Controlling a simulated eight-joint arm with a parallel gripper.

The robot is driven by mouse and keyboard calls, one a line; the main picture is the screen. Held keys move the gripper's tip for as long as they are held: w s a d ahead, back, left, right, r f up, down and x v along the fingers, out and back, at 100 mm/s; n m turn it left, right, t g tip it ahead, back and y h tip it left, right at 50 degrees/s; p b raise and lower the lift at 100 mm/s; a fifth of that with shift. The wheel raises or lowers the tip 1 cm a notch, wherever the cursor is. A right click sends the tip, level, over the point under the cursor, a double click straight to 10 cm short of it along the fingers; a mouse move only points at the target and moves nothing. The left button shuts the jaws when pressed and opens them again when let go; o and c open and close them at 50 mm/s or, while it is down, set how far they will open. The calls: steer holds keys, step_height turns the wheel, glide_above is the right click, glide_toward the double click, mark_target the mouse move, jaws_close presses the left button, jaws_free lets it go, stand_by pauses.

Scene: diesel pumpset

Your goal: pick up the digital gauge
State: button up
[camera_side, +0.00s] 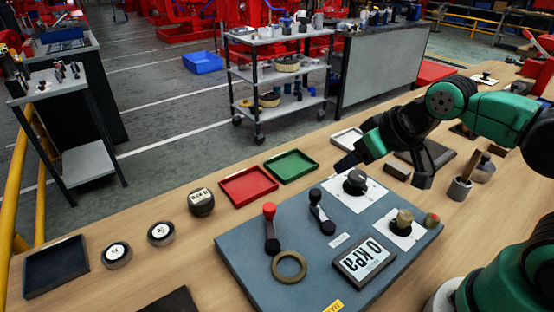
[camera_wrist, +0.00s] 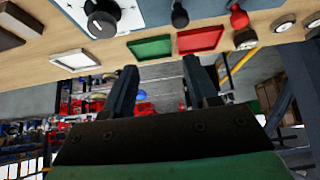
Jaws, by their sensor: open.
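The digital gauge (camera_side: 364,259) is a dark-framed box with a pale display reading "0 kPa". It lies on the grey-blue panel board (camera_side: 255,279) near the board's front right part, in the side view. It does not show in the wrist view. My gripper (camera_side: 386,172) is above the back right of the board, behind the gauge and apart from it. In the wrist view, my gripper (camera_wrist: 160,68) has its two fingers apart with nothing between them.
A black knob (camera_side: 355,182), a brass knob (camera_side: 403,222), a red-topped lever (camera_side: 270,228), a black lever (camera_side: 320,212) and a ring (camera_side: 289,267) share the board. Red (camera_side: 248,185) and green (camera_side: 291,166) trays lie behind it. Round gauges (camera_side: 161,233) stand left on the wooden bench.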

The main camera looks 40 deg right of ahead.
steer(key=o, duration=0.7)
steer(key=n+g+y, duration=0.3)
steer(key=n, duration=0.4)
glide_above(201, 196)
steer(key=s+d, duration=0.1)
steer(key=s, duration=0.1)
steer(key=f, duration=0.7)
steer(key=shift+w+d+f, duration=0.1)
steer(key=shift+w+d, duration=0.05)
steer(key=shift+w, duration=0.05)
steer(key=shift+x, duration=2.95)
